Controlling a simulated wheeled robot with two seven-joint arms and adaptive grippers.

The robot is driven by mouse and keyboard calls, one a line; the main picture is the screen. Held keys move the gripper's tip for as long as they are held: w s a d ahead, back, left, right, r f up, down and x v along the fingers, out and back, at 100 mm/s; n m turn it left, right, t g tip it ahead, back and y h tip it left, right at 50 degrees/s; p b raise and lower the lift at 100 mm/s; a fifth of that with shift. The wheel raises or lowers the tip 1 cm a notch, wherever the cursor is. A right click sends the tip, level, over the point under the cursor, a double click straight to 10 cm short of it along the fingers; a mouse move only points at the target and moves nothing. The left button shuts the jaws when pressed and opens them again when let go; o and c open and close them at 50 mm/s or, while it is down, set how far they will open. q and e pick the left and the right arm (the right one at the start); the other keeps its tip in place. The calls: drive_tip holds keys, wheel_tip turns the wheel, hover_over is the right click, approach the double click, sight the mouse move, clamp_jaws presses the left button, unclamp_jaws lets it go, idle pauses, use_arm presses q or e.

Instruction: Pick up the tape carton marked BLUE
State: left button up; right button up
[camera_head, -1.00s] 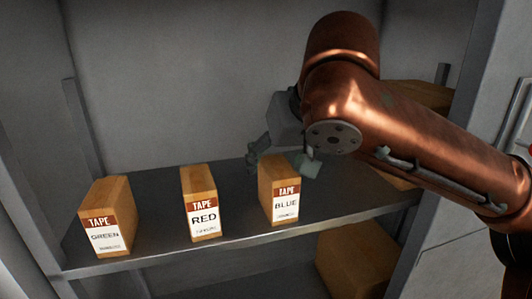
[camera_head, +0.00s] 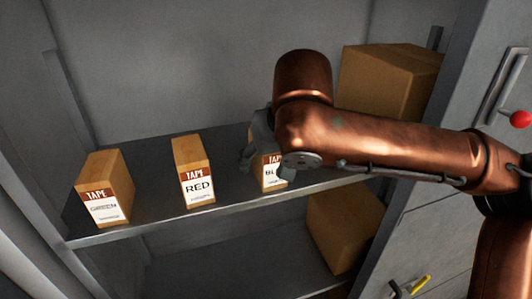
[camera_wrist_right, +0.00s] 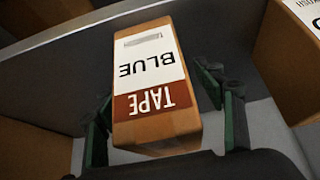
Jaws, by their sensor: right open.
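The tape carton marked BLUE (camera_head: 270,172) stands on the shelf, rightmost of three cartons, partly hidden by my right arm in the head view. In the right wrist view the BLUE carton (camera_wrist_right: 152,85) appears upside down, between the two fingers of my right gripper (camera_wrist_right: 165,120). The fingers are open, one on each side of the carton. The RED carton (camera_head: 194,172) and GREEN carton (camera_head: 104,190) stand to the left. My left gripper is out of view.
The grey shelf (camera_head: 150,222) has a front edge and side walls. A large brown box (camera_head: 385,85) stands at the back right, and another brown box (camera_head: 340,225) is below the shelf. A cabinet with a handle (camera_head: 500,88) is at the right.

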drive_tip(key=shift+s, duration=0.1)
drive_tip(key=c, duration=0.4)
drive_tip(key=shift+r, duration=0.1)
drive_tip(key=c, duration=1.2)
